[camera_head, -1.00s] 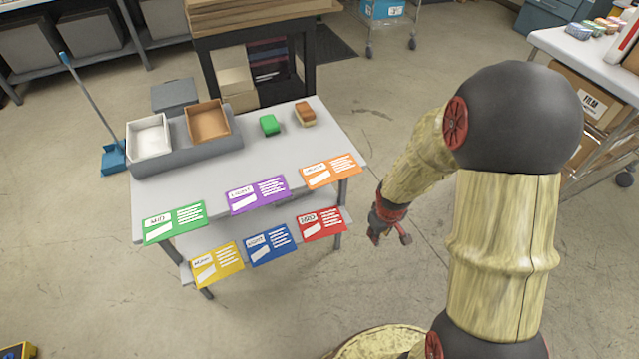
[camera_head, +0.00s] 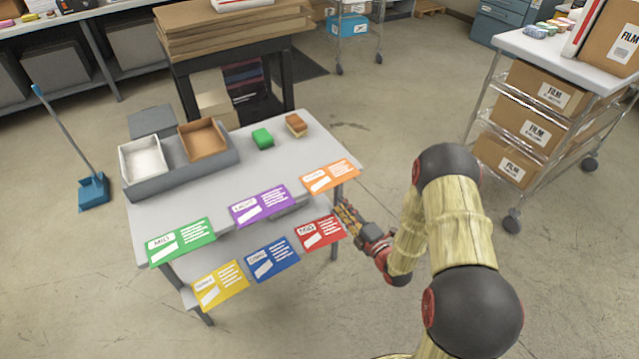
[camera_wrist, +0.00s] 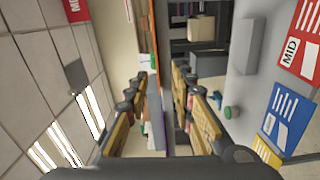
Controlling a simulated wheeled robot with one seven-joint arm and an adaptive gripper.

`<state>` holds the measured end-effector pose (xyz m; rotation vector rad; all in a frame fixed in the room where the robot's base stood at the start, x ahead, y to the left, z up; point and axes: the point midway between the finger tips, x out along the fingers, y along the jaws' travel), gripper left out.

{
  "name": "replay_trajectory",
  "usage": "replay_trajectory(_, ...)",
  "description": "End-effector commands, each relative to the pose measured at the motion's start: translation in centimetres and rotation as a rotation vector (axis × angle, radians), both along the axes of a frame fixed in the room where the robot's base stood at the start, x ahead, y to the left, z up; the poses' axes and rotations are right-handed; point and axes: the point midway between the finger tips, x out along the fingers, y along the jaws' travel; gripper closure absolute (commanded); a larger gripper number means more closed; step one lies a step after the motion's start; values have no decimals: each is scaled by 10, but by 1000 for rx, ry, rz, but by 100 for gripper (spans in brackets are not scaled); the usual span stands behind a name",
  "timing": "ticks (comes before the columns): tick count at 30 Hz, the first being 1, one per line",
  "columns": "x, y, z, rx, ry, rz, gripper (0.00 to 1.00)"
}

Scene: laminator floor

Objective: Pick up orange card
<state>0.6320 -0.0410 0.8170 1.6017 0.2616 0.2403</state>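The orange card (camera_head: 331,177) lies flat at the front right corner of the grey table's top, overhanging the front edge. In the wrist view an orange strip (camera_wrist: 152,40), seemingly this card nearly edge-on, runs up the middle between the fingers. My gripper (camera_head: 345,210) is just in front of and below the orange card, beside the red card. It is open and seems empty, with its fingers spread apart in the wrist view (camera_wrist: 169,92). Whether it touches any card cannot be told.
The purple card (camera_head: 259,205) and green card (camera_head: 181,242) lie along the same edge. Red (camera_head: 320,233), blue (camera_head: 273,260) and yellow (camera_head: 220,286) cards sit on the lower shelf.

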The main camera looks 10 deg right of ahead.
Motion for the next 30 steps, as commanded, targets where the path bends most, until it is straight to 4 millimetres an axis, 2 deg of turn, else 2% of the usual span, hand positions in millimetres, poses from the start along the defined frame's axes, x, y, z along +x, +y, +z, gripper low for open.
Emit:
replay_trajectory(5,8,3,2,-46,-24,0,76)
replay_trajectory(14,36,17,2,-44,-23,1,76)
replay_trajectory(18,53,30,3,-43,-23,2,76)
replay_trajectory(21,64,31,3,-43,-20,-1,76)
replay_trajectory(30,71,33,5,-42,-20,-2,76)
